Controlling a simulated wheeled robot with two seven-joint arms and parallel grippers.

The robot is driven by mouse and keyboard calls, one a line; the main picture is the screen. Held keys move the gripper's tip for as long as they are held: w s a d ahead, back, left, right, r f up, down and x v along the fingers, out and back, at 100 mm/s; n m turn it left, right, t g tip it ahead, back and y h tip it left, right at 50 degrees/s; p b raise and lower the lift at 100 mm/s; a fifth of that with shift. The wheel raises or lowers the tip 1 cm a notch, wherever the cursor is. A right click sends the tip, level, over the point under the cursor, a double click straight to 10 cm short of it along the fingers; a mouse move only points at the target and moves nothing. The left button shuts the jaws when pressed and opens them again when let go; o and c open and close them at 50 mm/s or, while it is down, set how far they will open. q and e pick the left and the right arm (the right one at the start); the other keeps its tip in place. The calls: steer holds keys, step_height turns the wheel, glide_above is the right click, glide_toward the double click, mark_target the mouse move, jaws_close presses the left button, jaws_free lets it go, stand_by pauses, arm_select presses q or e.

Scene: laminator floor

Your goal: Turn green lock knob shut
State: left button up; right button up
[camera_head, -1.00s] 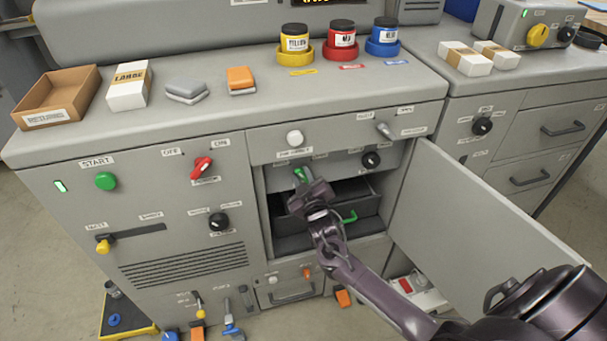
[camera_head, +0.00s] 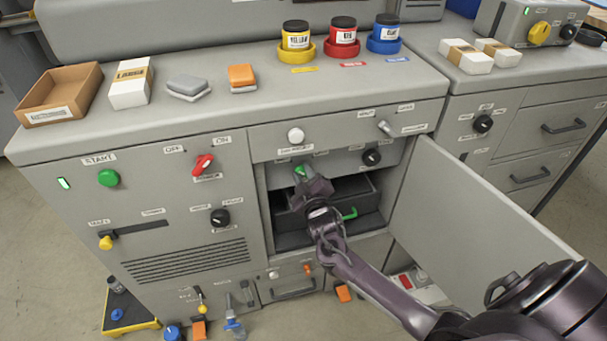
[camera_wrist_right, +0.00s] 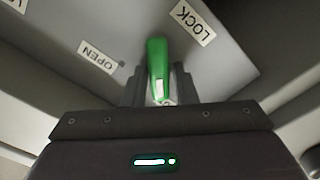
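The green lock knob (camera_wrist_right: 157,66) sits on a grey panel between an OPEN label (camera_wrist_right: 97,57) and a LOCK label (camera_wrist_right: 192,23) in the right wrist view. My right gripper (camera_wrist_right: 158,92) is at the knob, with a dark finger on each side of it; the fingers appear closed on its lower part. In the head view a bit of the green knob (camera_head: 299,170) shows just above my right gripper (camera_head: 304,178), inside the open compartment. The gripper hides the rest of the knob there. My left gripper is not in view.
A dark drawer with a green handle (camera_head: 350,214) is below the knob. The open door (camera_head: 480,215) stands to the right of my arm. A black knob (camera_head: 371,157) is on the same panel. Jars and boxes stand on the top.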

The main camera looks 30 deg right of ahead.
steer(key=o, duration=0.4)
steer(key=shift+c, duration=0.2)
steer(key=v, duration=0.7)
steer(key=shift+s, duration=0.4)
